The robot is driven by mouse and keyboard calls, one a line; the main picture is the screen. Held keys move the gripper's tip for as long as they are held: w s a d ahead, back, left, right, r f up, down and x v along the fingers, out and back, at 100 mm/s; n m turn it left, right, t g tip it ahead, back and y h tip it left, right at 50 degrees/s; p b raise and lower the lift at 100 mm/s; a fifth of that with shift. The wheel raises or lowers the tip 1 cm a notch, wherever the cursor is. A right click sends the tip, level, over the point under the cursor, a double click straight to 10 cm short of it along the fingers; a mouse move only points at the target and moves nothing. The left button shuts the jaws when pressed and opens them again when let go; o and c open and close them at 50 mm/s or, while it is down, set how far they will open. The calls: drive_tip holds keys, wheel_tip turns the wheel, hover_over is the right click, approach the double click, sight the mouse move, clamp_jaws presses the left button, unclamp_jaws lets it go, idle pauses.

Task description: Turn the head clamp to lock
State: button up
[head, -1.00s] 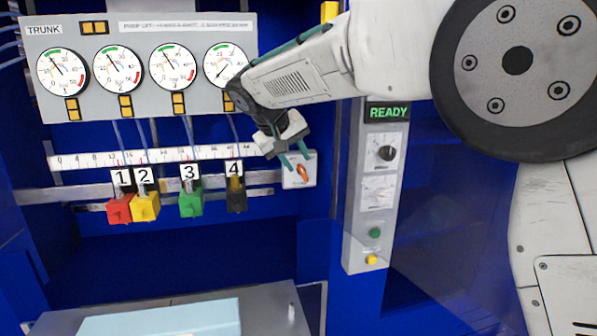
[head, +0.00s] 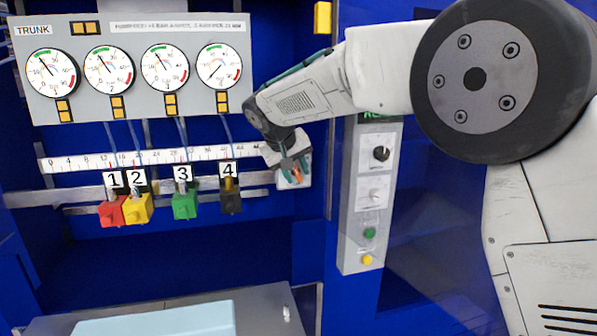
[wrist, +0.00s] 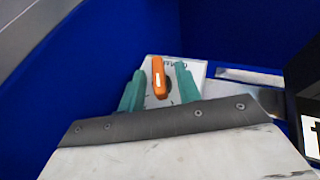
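The head clamp is an orange handle (head: 297,174) on a small white plate, at the right end of the ruler rail. In the wrist view the handle (wrist: 158,78) points roughly up and down on its white plate (wrist: 196,70). My gripper (head: 294,165) is at the clamp and covers part of it in the head view. In the wrist view its green fingers (wrist: 159,72) are open, one on each side of the handle. Gaps show between the handle and both fingers. The handle's depth between the fingers is hard to judge.
Blocks numbered 1 to 4, red (head: 111,212), yellow (head: 138,209), green (head: 185,205) and black (head: 231,201), hang left of the clamp. Gauges (head: 222,66) are above. A grey control panel (head: 349,225) stands to the right. A pale blue slab (head: 160,318) lies below.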

clamp_jaws()
drive_tip(key=shift+a+f+t+h, duration=0.15)
drive_tip(key=shift+t+h, duration=0.15)
drive_tip(key=shift+h, duration=0.6)
drive_tip(key=shift+n+t+h, duration=0.4)
drive_tip(key=shift+n+h, duration=0.1)
drive_tip(key=shift+h, duration=0.5)
unclamp_jaws()
